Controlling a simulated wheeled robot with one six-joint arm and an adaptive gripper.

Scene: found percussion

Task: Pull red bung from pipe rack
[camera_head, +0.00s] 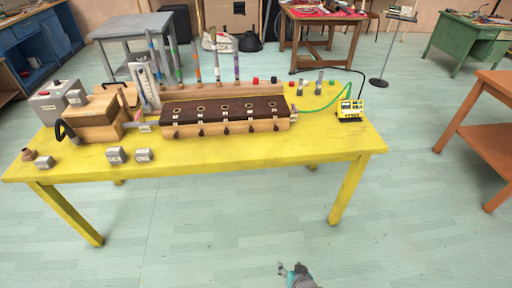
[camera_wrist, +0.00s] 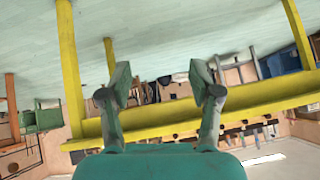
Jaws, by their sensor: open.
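The pipe rack (camera_head: 222,90) is a long wooden bar at the back of the yellow table, with several upright pipes with coloured bands. A small red bung (camera_head: 255,80) shows at the right part of the bar; whether it sits in a pipe or hole is too small to tell. My gripper (camera_head: 297,270) is low in front of the table, far from the rack. In the wrist view its two fingers (camera_wrist: 160,93) are spread with nothing between them.
A yellow table (camera_head: 250,165) bears a dark-topped wooden box (camera_head: 228,108) in front of the rack. Grey blocks (camera_head: 117,155) lie at left, a yellow device (camera_head: 349,111) with a green cable at right. A brown table (camera_head: 485,135) stands far right. Floor in front is clear.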

